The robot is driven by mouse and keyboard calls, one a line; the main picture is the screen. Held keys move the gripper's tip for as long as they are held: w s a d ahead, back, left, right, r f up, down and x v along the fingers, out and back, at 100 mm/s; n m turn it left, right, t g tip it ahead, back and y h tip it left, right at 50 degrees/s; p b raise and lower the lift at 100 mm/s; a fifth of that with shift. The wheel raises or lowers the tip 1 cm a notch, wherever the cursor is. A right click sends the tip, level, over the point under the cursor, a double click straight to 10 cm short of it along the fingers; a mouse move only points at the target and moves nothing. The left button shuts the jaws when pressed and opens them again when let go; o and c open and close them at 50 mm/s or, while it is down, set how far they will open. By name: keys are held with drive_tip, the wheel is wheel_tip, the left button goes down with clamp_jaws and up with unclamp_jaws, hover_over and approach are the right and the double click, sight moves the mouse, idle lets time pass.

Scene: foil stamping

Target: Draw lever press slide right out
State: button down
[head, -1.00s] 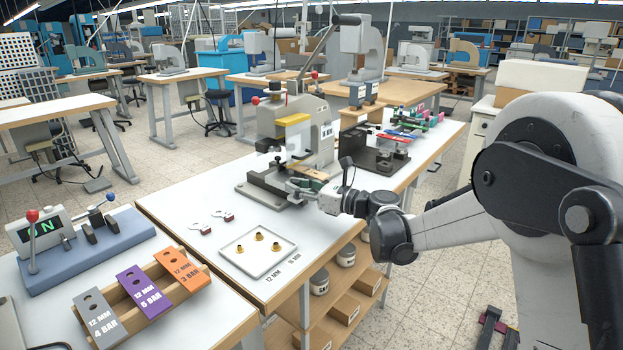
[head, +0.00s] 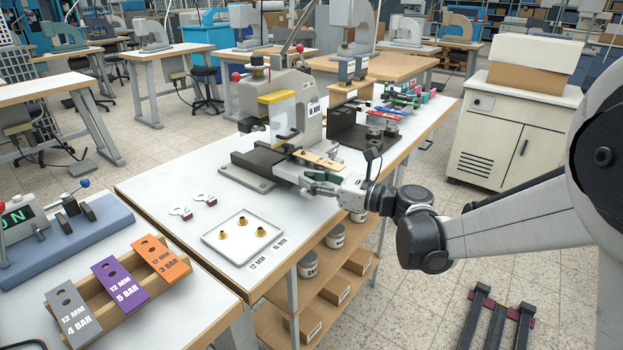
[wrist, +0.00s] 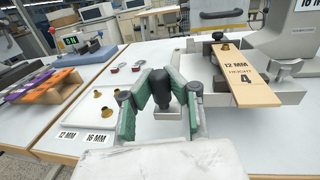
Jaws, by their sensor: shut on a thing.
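The lever press (head: 285,112) stands on the white bench, with a yellow bar and clear guard at its front. Its slide sticks out to the right of the press body and bears a tan plate (head: 318,160). In the wrist view the plate (wrist: 243,85) reads "12 MM HEIGHT 4", with a small brass piece (wrist: 225,46) at its far end. My gripper (head: 325,184) is beside the slide's outer end. In the wrist view its green-padded fingers (wrist: 165,95) are shut on the slide's black knob (wrist: 187,88). The fingers hide part of the knob.
A white tray (head: 216,237) with brass pieces lies left of my gripper. Two small tagged rings (head: 192,206) lie behind it. Coloured bars (head: 118,281) rest in a wooden rack at front left. A black fixture (head: 350,128) stands right of the press.

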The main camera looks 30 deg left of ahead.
drive_tip(key=c, duration=1.8)
unclamp_jaws()
drive_tip(key=shift+d, duration=0.35)
drive_tip(key=shift+o, duration=1.1)
drive_tip(key=shift+a, duration=0.1)
drive_tip(key=d, duration=1.2)
drive_tip(key=shift+w, duration=0.15)
drive_tip(key=shift+d, duration=0.1)
